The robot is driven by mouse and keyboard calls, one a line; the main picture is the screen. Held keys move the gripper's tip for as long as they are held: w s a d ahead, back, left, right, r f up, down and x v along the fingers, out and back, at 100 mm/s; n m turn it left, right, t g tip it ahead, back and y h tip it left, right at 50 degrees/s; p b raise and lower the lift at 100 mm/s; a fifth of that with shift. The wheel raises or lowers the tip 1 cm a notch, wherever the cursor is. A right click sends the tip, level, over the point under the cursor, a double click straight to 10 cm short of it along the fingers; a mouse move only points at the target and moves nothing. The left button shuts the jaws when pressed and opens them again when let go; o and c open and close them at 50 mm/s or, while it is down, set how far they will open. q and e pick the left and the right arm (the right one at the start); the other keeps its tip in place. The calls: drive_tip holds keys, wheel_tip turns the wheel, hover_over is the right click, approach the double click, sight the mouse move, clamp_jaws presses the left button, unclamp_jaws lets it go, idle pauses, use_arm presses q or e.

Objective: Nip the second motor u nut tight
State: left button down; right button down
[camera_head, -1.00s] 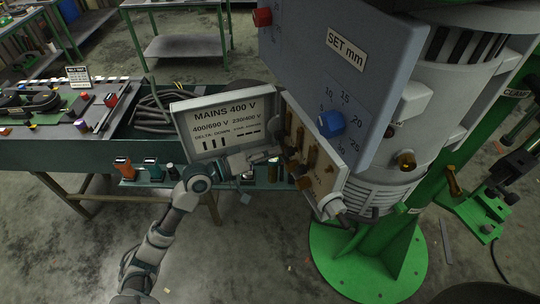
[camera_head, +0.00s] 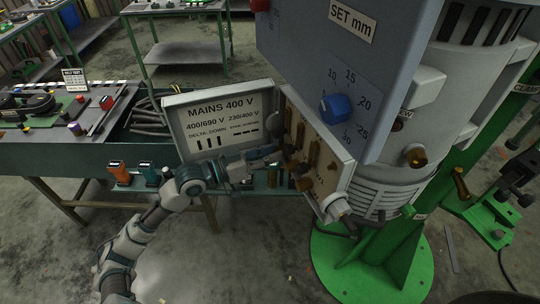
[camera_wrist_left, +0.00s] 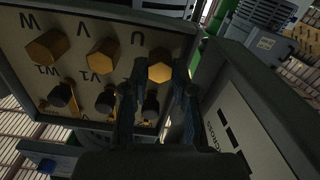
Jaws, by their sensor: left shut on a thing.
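The motor's terminal board (camera_head: 336,176) stands in its open box, with brass nuts and bars on it. In the left wrist view the board (camera_wrist_left: 20,70) carries upside-down letters W, V and U. The U nut (camera_wrist_left: 160,66) is a brass hexagon at the right end of the brass row. My left gripper (camera_wrist_left: 162,80) has its two fingers on either side of the U nut, shut on it. In the head view my left gripper (camera_head: 280,158) reaches the board from the left; its fingertips are hard to make out there. My right gripper is not in view.
The open lid (camera_head: 221,122), marked MAINS 400 V, stands left of the board and close to my left wrist. A grey SET mm panel (camera_head: 352,60) overhangs the board. Other brass nuts (camera_wrist_left: 102,55) and dark posts (camera_wrist_left: 105,100) sit close by the fingers.

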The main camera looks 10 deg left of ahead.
use_arm(q)
drive_tip(key=shift+f+m, duration=0.3)
drive_tip(key=shift+m, duration=0.2)
drive_tip(key=c, duration=1)
unclamp_jaws()
drive_tip(key=shift+o, duration=0.4)
drive_tip(key=shift+w+r, duration=0.1)
drive_tip(key=shift+w, duration=0.1)
drive_tip(key=shift+s+r, duration=0.1)
drive_tip(key=v, duration=1.1)
drive_tip(key=shift+s+a, duration=0.2)
drive_tip(key=shift+a, duration=0.15)
